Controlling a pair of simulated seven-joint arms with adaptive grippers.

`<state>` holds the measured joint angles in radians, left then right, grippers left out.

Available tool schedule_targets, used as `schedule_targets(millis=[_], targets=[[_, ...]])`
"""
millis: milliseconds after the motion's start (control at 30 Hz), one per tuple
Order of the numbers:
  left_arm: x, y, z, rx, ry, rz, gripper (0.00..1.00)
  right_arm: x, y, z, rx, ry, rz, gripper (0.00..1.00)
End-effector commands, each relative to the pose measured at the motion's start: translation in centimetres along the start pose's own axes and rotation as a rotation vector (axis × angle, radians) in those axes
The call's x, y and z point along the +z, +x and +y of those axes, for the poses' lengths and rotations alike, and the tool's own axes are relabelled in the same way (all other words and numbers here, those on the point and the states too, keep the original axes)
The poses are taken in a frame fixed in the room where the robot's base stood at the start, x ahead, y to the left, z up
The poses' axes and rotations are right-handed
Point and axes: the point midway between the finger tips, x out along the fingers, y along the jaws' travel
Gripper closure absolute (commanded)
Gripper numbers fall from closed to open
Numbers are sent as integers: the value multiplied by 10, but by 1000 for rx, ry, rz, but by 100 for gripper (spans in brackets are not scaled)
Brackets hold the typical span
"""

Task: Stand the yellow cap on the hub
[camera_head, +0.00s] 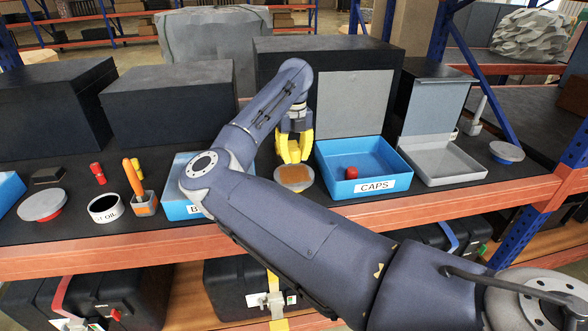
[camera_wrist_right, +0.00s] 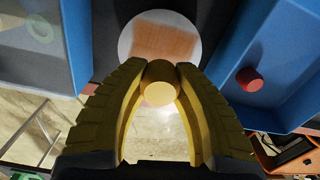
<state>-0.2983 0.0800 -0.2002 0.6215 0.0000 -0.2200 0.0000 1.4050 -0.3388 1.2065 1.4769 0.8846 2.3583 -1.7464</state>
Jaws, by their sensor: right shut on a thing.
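My right gripper (camera_head: 294,158) has yellow fingers and hangs above the table. In the right wrist view its fingers (camera_wrist_right: 161,85) are shut on the yellow cap (camera_wrist_right: 159,93), a small round piece. In the head view the cap cannot be told apart from the yellow fingers. A pale round disc with an orange-brown patch, which looks like the hub (camera_head: 293,178), lies just below the fingertips. It also shows beyond the cap in the right wrist view (camera_wrist_right: 163,36). I cannot tell whether the cap touches it. My left gripper is not in view.
The blue CAPS bin (camera_head: 342,189), holding a red cap (camera_head: 352,173), stands close right of the disc. Another blue bin (camera_head: 178,209) stands left, partly behind my arm. A grey open box (camera_head: 440,167) is farther right. Dark cases (camera_head: 168,102) line the back.

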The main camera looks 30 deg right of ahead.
Motion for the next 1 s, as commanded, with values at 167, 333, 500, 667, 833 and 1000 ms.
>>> schedule_targets(millis=[167,333,500,667,833,1000], targets=[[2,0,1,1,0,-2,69,0,12,0,0,0,0,100],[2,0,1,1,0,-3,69,0,18,0,0,0,0,100],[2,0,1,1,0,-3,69,0,36,0,-1,1,2,100],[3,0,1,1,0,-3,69,0,50,0,0,1,0,100],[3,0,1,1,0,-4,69,0,51,0,0,0,-1,100],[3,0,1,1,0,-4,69,0,52,0,0,0,0,100]])
